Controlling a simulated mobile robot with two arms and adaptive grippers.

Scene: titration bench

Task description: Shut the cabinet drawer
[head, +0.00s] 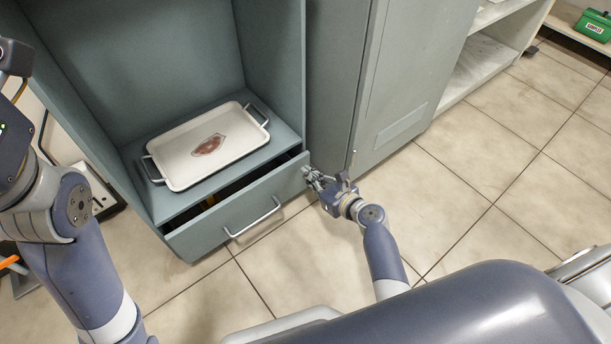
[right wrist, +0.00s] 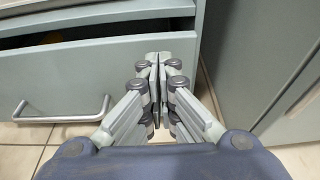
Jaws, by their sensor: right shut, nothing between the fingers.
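The cabinet drawer (head: 245,214) is grey-green with a silver bar handle (head: 253,218) and stands partly open, with a dark gap behind its front. It also shows in the right wrist view (right wrist: 120,65), with its handle (right wrist: 62,118) at the left. My right gripper (head: 312,178) is shut and empty at the right end of the drawer front. In the right wrist view its fingertips (right wrist: 158,58) are together, in front of the drawer's right edge; I cannot tell whether they touch it. My left arm comes in at the left, and its gripper fingers are not in view.
A white tray (head: 180,165) with metal handles and a reddish-brown mark lies on the cabinet shelf above the drawer. A tall grey cabinet (head: 405,75) stands to the right. A green box (head: 594,25) sits at the far right. The tiled floor (head: 480,190) is clear.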

